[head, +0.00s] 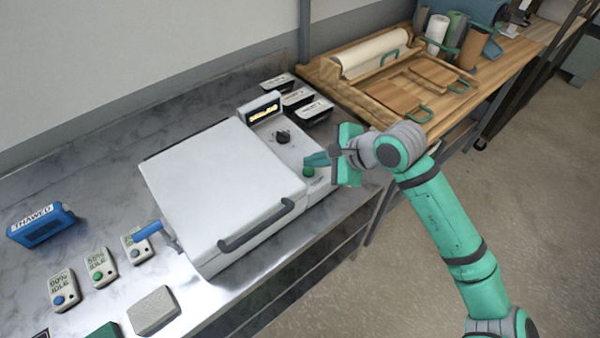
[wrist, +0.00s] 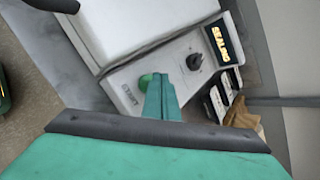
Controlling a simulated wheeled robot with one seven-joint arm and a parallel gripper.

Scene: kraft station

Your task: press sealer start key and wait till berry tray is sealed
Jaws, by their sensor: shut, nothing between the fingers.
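The sealer (head: 220,185) is a white machine with its lid shut and a dark handle along the front. Its green start key (head: 308,171) is on the side panel, and it also shows in the wrist view (wrist: 146,80), above a "START" label. My gripper (head: 317,160) is shut and empty, its tips right at the key; I cannot tell if they touch it. The fingers also show in the wrist view (wrist: 160,92). The display (head: 263,112) glows with yellow letters that begin "SEAL" in the wrist view (wrist: 219,43); the ending is unclear. No berry tray is visible.
A black knob (head: 283,137) sits behind the key on the panel. Dark labelled boxes (head: 297,97) stand behind the sealer. A blue "THAWED" block (head: 41,225) and several small keyed units (head: 100,267) are at left. A wooden bench (head: 410,88) stands beyond.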

